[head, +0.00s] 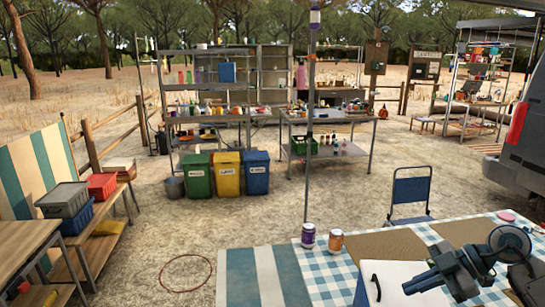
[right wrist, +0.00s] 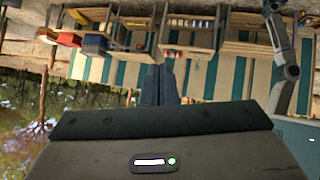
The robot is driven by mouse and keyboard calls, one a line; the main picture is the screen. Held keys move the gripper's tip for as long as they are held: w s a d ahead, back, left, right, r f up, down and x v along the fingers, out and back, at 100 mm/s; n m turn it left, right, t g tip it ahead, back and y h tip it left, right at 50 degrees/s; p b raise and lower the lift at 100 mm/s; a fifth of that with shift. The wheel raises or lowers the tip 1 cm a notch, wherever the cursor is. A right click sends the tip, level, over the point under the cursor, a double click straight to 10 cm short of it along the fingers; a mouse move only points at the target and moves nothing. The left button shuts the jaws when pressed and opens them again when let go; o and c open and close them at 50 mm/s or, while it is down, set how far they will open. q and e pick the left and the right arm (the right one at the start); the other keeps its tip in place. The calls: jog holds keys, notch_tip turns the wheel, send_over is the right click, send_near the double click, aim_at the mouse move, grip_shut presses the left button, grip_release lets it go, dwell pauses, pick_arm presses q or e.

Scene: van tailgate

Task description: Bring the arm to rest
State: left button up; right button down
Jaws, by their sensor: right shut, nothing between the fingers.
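My right gripper (head: 408,288) is at the lower right of the head view, above the white box on the checked table and pointing left. Its two fingers are together with nothing between them. In the right wrist view the closed fingers of the right gripper (right wrist: 159,86) show in the middle, over striped cloth. My left gripper does not show in the head view.
The white cool box (head: 395,285) with a dark handle stands below my right gripper. A purple can (head: 308,235) and an orange can (head: 336,241) stand on the checked cloth (head: 318,268). A blue folding chair (head: 411,192) stands behind the table.

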jog(key=a+r+m+t+y, duration=0.3)
jog(key=a+r+t+y, duration=0.35)
jog(key=a+t, duration=0.4)
jog(key=s+d+f+m+t+h, duration=0.1)
jog(key=s+d+f+m+h, duration=0.3)
jog(key=f+m+h, duration=0.55)
jog(key=s+d+f+m+t+h, duration=0.1)
jog(key=d+f+m+h, duration=0.65)
jog(key=h, duration=0.35)
jog(key=s+a+f+n+g+y, duration=0.15)
jog(key=s+a+f+g, duration=0.4)
jog(key=s, duration=0.55)
jog(key=s+a+f+n+g+y, duration=0.1)
jog(key=s+a+f+g+y, duration=0.1)
jog(key=s+f+g, duration=0.6)
notch_tip(320, 180, down, 30)
jog(key=s+d, duration=0.1)
jog(key=d, duration=0.2)
jog(key=s+d+f+b, duration=0.1)
jog(key=s+f, duration=1.8)
jog(key=f, duration=0.2)
jog(key=shift+s+d+f+m, duration=0.15)
jog(key=shift+s+f+m, duration=0.1)
jog(key=shift+m, duration=0.1)
